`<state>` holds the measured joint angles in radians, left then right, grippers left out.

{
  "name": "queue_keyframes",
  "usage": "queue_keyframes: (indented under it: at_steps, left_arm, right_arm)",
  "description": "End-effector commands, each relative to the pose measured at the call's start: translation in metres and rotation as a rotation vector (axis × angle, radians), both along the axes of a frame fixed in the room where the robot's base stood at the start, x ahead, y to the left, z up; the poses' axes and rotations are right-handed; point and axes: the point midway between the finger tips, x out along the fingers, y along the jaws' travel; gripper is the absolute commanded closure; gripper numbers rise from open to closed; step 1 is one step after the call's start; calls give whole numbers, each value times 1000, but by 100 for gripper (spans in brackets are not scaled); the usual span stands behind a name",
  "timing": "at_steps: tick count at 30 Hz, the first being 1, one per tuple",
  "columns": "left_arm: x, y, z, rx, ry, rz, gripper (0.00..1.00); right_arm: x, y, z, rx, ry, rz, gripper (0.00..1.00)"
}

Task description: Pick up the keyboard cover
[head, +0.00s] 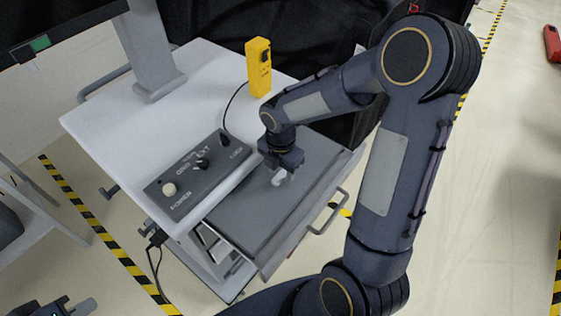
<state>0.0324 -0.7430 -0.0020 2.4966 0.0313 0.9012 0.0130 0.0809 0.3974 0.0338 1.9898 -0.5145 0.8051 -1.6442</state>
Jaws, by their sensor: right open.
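The keyboard cover (262,212) looks like a flat dark grey panel lying on the pulled-out drawer at the front of the white cart. My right arm reaches over from the right, and my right gripper (281,174) points down at the cover's upper middle. It is open. A small pale piece shows right at its fingertips; I cannot tell whether this is a handle on the cover or part of the gripper. The gripper hides that part of the cover. My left gripper (76,308) is only partly in view at the bottom left edge, away from the cart; its opening is unclear.
A grey control box (200,172) with knobs sits on the white cart top (205,75) beside the cover. A yellow device (259,67) with a cable stands behind. A monitor stand (150,60) is at back left. A drawer handle (329,214) sticks out in front.

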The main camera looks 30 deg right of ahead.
Motion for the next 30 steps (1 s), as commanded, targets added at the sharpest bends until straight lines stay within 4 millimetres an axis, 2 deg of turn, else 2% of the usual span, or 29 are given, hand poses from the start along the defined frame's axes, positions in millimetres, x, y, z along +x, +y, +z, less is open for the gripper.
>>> queue_keyframes:
  at_steps: [10, 21, 22, 23, 26, 30]
  left_arm:
    - [0, 0, 0, 0, 0, 0, 100]
    - [0, 0, 0, 0, 0, 0, 100]
    - [0, 0, 0, 0, 0, 0, 100]
    - [0, 0, 0, 0, 0, 0, 100]
    - [0, 0, 0, 0, 0, 0, 100]
    - [0, 0, 1, 0, 0, 0, 100]
  right_arm:
    - [0, 0, -5, 0, 1, -1, 53]
    - [0, 0, -5, 0, 0, -1, 100]
    - [0, 0, -5, 0, 0, -1, 100]
    - [0, 0, -5, 0, 0, -1, 82]
    - [0, 0, -5, 0, 0, -1, 96]
    - [0, 0, -4, 0, 0, -1, 97]
